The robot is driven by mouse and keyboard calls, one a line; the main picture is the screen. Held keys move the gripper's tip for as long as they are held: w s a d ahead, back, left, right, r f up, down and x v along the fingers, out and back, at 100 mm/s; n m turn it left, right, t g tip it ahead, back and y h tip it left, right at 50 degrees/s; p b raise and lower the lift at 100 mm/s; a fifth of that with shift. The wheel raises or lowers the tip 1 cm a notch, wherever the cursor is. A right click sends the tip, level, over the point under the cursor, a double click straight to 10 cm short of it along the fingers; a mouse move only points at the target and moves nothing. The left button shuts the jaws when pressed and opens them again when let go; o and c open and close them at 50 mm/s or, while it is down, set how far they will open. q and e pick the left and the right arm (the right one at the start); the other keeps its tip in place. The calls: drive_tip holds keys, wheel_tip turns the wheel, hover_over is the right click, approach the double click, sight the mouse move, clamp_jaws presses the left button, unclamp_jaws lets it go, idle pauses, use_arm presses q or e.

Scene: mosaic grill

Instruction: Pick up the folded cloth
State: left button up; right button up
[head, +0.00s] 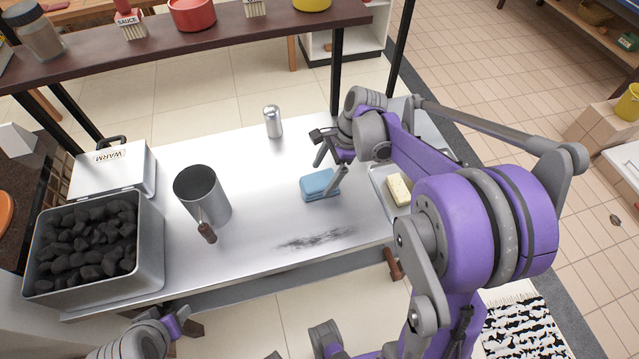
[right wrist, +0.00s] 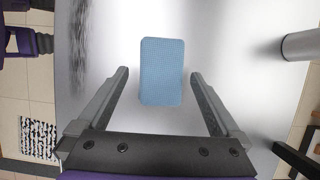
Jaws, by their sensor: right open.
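The folded cloth (head: 318,187) is a blue, textured, rounded rectangle lying flat on the steel table. In the right wrist view the cloth (right wrist: 161,71) lies ahead of and partly between the two fingers, with a gap on each side. My right gripper (head: 333,176) is open and empty, its fingers above and around the cloth in the head view. It also shows in the right wrist view (right wrist: 160,82). My left arm shows only in part at the bottom of the head view, and its fingertips cannot be made out.
Left on the steel table (head: 262,220) stand a metal pot (head: 203,195) with a brown handle and a bin of charcoal (head: 150,245). A silver shaker (head: 273,122) stands behind. A yellow sponge-like block (head: 398,190) sits in a tray at right. A dark smudge marks the table front.

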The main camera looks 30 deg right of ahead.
sight(321, 180)
drive_tip(key=x, duration=0.3)
drive_tip(key=shift+w+f, duration=0.1)
drive_tip(key=shift+f, duration=0.2)
drive_tip(key=shift+f+b, duration=0.2)
drive_tip(key=shift+b, duration=0.1)
idle(0.4)
drive_tip(key=c, duration=1.2)
